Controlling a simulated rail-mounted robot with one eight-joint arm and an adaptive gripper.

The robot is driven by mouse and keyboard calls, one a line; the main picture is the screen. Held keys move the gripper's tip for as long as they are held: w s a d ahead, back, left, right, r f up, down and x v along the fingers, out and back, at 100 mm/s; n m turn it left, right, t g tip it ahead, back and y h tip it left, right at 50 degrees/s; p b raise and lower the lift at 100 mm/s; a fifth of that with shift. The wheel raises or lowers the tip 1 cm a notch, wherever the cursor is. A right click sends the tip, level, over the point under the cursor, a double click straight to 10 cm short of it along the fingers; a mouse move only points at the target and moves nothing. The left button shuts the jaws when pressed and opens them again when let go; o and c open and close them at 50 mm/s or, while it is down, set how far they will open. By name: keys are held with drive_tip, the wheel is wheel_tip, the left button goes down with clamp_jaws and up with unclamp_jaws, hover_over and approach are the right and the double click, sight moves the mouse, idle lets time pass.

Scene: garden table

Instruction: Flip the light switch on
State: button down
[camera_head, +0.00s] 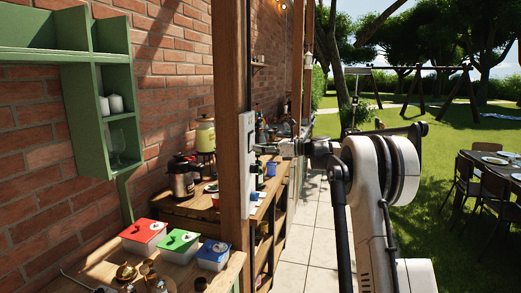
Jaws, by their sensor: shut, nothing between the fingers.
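The light switch (252,143) is on a pale grey box (243,150) fixed to the right side of a wooden post. The switch is small, and I cannot tell its position. My gripper (272,149) reaches in from the right at the height of the switch, its tip pointing left at the box. It is shut and empty. The tip is close to the switch; I cannot tell whether they touch.
The wooden post (231,70) stands upright beside the box. Red, green and blue lidded boxes (180,243) stand on a wooden counter at lower left. A green shelf (85,100) hangs on the brick wall. A paved path (306,245) lies below my arm.

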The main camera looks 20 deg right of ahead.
drive_tip(key=f+b+v, duration=0.2)
drive_tip(key=f+v, duration=0.1)
drive_tip(key=v, duration=1)
drive_tip(key=shift+s+d, duration=0.2)
drive_tip(key=shift+d, duration=0.25)
drive_tip(key=s+a+n+g+h, duration=0.15)
drive_tip(key=s+a+n, duration=0.3)
drive_tip(key=a, duration=0.45)
drive_tip(key=s+a+f+n+g+h, duration=0.1)
drive_tip(key=s+a+n+h, duration=0.15)
drive_tip(key=s+a, duration=0.5)
drive_tip(key=s+a+n+g+h, duration=0.2)
drive_tip(key=s+a+n, duration=0.2)
drive_tip(key=a, duration=0.6)
drive_tip(key=s+a+f+n+h, duration=0.2)
drive_tip(key=s+f+n, duration=0.3)
drive_tip(key=s, duration=0.4)
drive_tip(key=s+a+f+n+h, duration=0.2)
drive_tip(key=s+f+n, duration=0.3)
drive_tip(key=s, duration=0.5)
drive_tip(key=s+a+f+n+h+b, duration=0.1)
drive_tip(key=s+a+f+n+h, duration=0.1)
drive_tip(key=s+f+n, duration=0.3)
drive_tip(key=s, duration=0.4)
drive_tip(key=shift+s+a+f+h, duration=0.15)
drive_tip(key=shift+s+a+h, duration=0.15)
drive_tip(key=shift+h, duration=0.1)
